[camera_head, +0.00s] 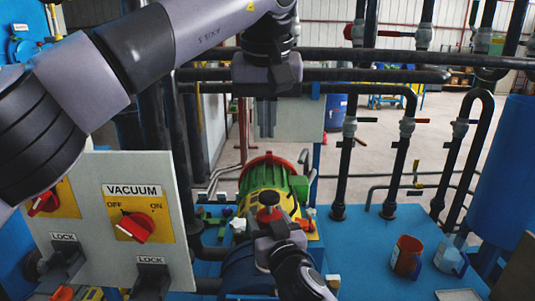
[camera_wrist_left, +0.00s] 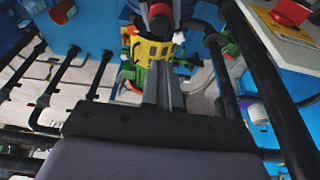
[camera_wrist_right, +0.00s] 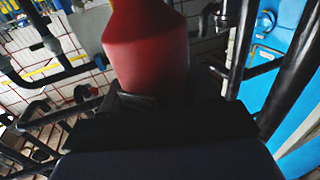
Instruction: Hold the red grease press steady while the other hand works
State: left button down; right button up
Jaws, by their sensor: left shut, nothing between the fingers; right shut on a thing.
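The red grease press (camera_head: 268,198) stands up from my right gripper (camera_head: 272,232) in the head view, in front of a yellow and green machine part. In the right wrist view it is a large red cylinder (camera_wrist_right: 148,55), and my right gripper is shut on it. Its lower part is hidden by the gripper. My left gripper (camera_head: 266,130) hangs above and behind it, pointing down, with its fingers together and empty. In the left wrist view the shut fingers (camera_wrist_left: 162,72) point toward the yellow part, and a red round thing (camera_wrist_left: 160,12) shows near the top edge.
A panel with a red VACUUM switch (camera_head: 134,227) stands at the left. Black pipes (camera_head: 350,55) cross behind and beside my left arm. A red and blue mug (camera_head: 407,257) and a pale blue mug (camera_head: 450,259) stand on the blue surface (camera_head: 358,250) at the right.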

aim_at(267, 197)
pick_arm(q)
jog(key=x, duration=0.8)
jog(key=s+x, duration=0.1)
jog(key=x, duration=0.3)
jog(key=shift+w+f, duration=0.1)
jog(key=shift+f, duration=0.6)
jog(key=shift+f, duration=1.4)
jog(key=w+v, duration=0.1)
jog(key=v, duration=1.3)
jog(key=shift+r, duration=0.45)
jog(key=shift+w, duration=0.1)
